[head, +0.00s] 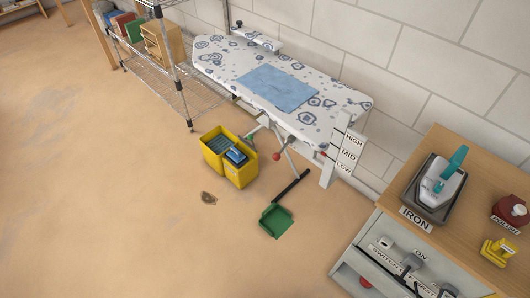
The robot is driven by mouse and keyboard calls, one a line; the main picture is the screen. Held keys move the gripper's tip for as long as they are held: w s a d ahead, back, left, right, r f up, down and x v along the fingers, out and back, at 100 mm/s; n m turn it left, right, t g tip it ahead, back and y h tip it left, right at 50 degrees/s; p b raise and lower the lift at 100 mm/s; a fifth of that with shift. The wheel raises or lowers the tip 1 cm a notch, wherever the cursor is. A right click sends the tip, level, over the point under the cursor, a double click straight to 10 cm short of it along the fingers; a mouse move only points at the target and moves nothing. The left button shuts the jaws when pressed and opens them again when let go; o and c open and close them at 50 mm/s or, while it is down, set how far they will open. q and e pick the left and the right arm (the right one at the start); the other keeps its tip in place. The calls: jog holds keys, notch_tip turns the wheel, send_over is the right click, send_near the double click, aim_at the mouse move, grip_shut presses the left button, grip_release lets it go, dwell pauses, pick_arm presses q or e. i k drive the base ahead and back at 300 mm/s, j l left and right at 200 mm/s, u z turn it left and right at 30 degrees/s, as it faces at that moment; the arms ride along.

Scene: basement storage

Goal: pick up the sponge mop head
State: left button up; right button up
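A yellow two-part bucket (238,178) stands on the floor left of the ironing board's legs. A small blue block-like item (236,155) sits at the top of its right compartment; it may be the sponge mop head, but it is too small to tell. A dark teal ridged piece (217,144) lies in the left compartment. Neither of my grippers is in view.
A green dustpan (276,220) with a black handle lies on the floor right of the bucket. An ironing board (325,98), a wire shelf (175,84) and a wooden-topped cabinet (458,199) stand around it. The floor left and in front is clear except a dark stain (208,198).

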aim_at(234, 155)
jog(key=i+j+z, duration=0.5)
jog(key=j, duration=0.2)
jog(key=j+z, duration=0.25)
jog(key=i+j+z, duration=0.25)
jog(key=j, duration=0.3)
jog(key=k, duration=0.1)
